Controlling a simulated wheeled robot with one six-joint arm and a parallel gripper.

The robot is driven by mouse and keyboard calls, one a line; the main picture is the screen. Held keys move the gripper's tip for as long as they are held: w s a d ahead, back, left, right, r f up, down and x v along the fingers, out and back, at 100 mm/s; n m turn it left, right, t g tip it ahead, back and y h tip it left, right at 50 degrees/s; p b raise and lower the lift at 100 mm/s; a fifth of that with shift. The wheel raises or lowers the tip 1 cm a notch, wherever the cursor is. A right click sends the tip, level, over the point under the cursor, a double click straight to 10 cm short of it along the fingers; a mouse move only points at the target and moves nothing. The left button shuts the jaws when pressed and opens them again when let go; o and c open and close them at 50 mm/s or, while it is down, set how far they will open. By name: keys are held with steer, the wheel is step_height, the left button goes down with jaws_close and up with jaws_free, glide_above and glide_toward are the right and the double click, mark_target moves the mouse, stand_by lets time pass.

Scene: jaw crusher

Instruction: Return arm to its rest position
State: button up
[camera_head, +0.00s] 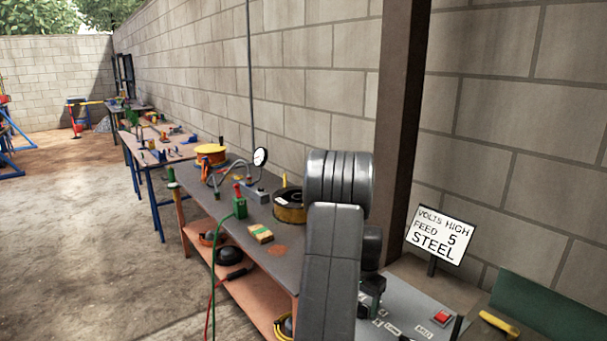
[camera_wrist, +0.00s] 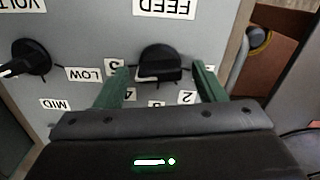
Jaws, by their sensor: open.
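In the wrist view my gripper (camera_wrist: 160,72) is open, with its two green fingers apart. The black FEED knob (camera_wrist: 158,63) sits between the fingertips, with a small gap visible on each side. Number labels surround this knob, partly covered by the fingers. I cannot tell how far above the grey panel (camera_wrist: 85,25) the fingertips are. In the head view my arm reaches down over the bench towards the control panel (camera_head: 400,318), and my fingers are hidden or too small to make out.
A black VOLT knob (camera_wrist: 30,58) with LOW and MID labels is left of the fingers. A sign (camera_head: 440,236) reads VOLTS HIGH, FEED 5, STEEL. A dark post (camera_head: 402,120) stands behind my arm. The bench (camera_head: 225,195) holds a gauge (camera_head: 260,157) and spools.

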step_height(320, 180, up, 13)
step_height(320, 180, down, 14)
steer(key=shift+r, duration=0.1)
steer(key=shift+r+n, duration=0.15)
steer(key=shift+n, duration=0.35)
steer(key=shift+n+p, duration=0.4)
steer(key=shift+n, duration=0.3)
steer(key=n+p, duration=0.2)
steer(key=n, duration=0.3)
steer(key=shift+r+n, duration=0.1)
steer(key=shift+n, duration=0.2)
steer(key=n+p, duration=0.2)
steer(key=n, duration=0.1)
steer(key=shift+n, duration=0.3)
steer(key=n+p, duration=0.3)
steer(key=n, duration=0.1)
steer(key=shift+r+n, duration=0.25)
steer(key=shift+n, duration=0.05)
steer(key=shift+r, duration=0.7)
steer(key=shift+r, duration=0.1)
